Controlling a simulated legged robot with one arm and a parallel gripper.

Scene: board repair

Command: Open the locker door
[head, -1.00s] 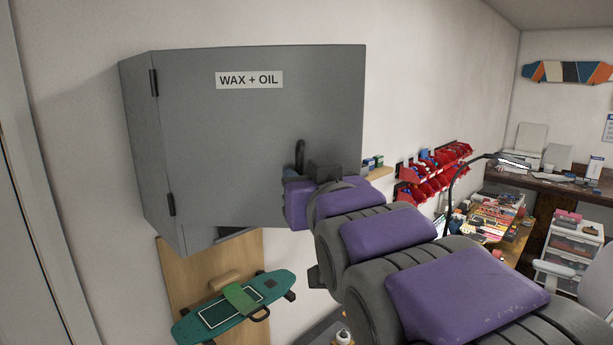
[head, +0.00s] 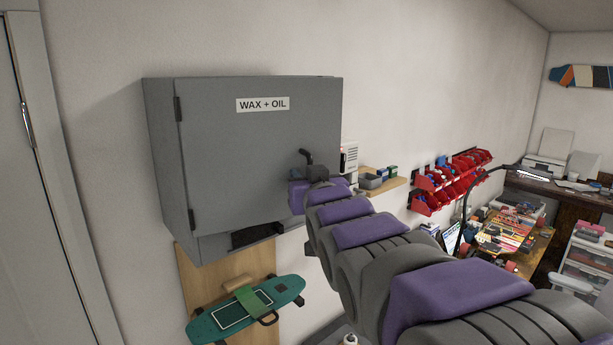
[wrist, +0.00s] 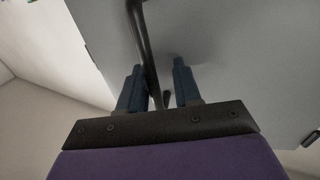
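The grey locker (head: 160,165) labelled WAX + OIL hangs on the wall at left in the head view. Its door (head: 235,160) has hinges on the left side and a dark handle (head: 306,156) near the lower right. I cannot tell for sure whether the door is slightly ajar. My gripper (head: 310,172) is at the handle. In the wrist view, the two blue fingers of my gripper (wrist: 158,88) stand apart, with the dark handle bar (wrist: 146,50) running between them, closer to the left finger. The door's grey face (wrist: 240,60) is beyond. Contact with the handle is unclear.
Below the locker, a teal skateboard (head: 225,322) hangs on a wooden panel (head: 205,285). Right of it are a small wall shelf (head: 382,188), red parts bins (head: 450,180) and a cluttered bench (head: 540,250). A door frame (head: 60,180) stands at far left.

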